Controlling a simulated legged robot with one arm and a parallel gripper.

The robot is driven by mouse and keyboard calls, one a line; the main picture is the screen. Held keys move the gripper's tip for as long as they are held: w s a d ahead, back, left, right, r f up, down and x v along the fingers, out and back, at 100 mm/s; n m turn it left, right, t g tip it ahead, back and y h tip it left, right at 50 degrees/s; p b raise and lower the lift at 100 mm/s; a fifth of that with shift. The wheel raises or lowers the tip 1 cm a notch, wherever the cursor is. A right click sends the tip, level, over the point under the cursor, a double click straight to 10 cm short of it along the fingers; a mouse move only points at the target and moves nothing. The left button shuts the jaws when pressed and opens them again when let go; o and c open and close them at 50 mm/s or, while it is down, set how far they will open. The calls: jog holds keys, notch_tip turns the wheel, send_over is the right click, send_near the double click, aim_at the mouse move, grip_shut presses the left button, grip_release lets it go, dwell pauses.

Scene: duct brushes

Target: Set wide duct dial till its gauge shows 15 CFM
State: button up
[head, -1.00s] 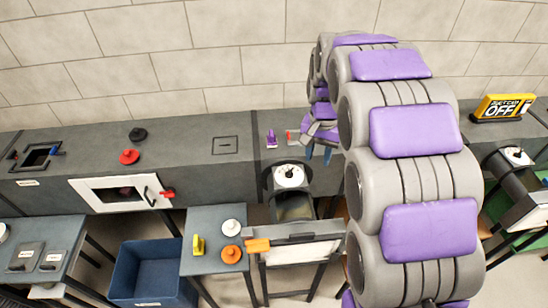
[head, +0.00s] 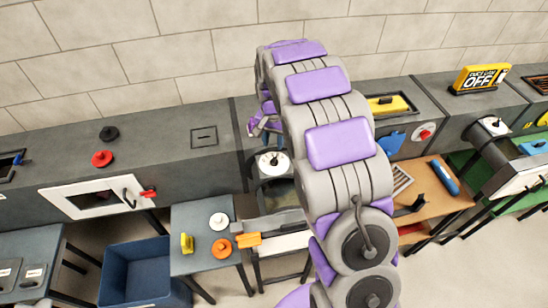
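A round white gauge-like face with a dark centre (head: 273,163) sits on the front of the middle duct section, just below my gripper. A similar white face (head: 494,125) is on the duct at the right. A red round dial on a white plate (head: 425,133) is on the grey duct between them. I cannot tell which belongs to the wide duct, and no reading is legible. My gripper (head: 264,124) is above the bench near the middle white face, partly hidden behind my arm. Its fingertips are too small and covered to judge.
Black (head: 108,133) and red (head: 102,159) knobs are on the left bench. A blue bin (head: 140,272) and a small table (head: 205,262) with white, yellow and orange pieces stand in front. A yellow-black sign (head: 480,78) is at the back right. A wooden table (head: 440,185) stands right of my arm.

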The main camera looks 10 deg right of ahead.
aim_at(274, 159)
notch_tip(274, 159, down, 7)
jog(key=shift+f+b, duration=0.15)
jog(key=shift+b, duration=0.3)
jog(key=shift+d+f, duration=0.35)
jog(key=shift+f, duration=0.2)
jog(key=shift+a, duration=0.5)
jog(key=shift+c, duration=0.3)
jog(key=shift+a, duration=0.1)
jog(key=shift+c, duration=0.8)
jog(key=shift+d, duration=0.35)
grip_shut()
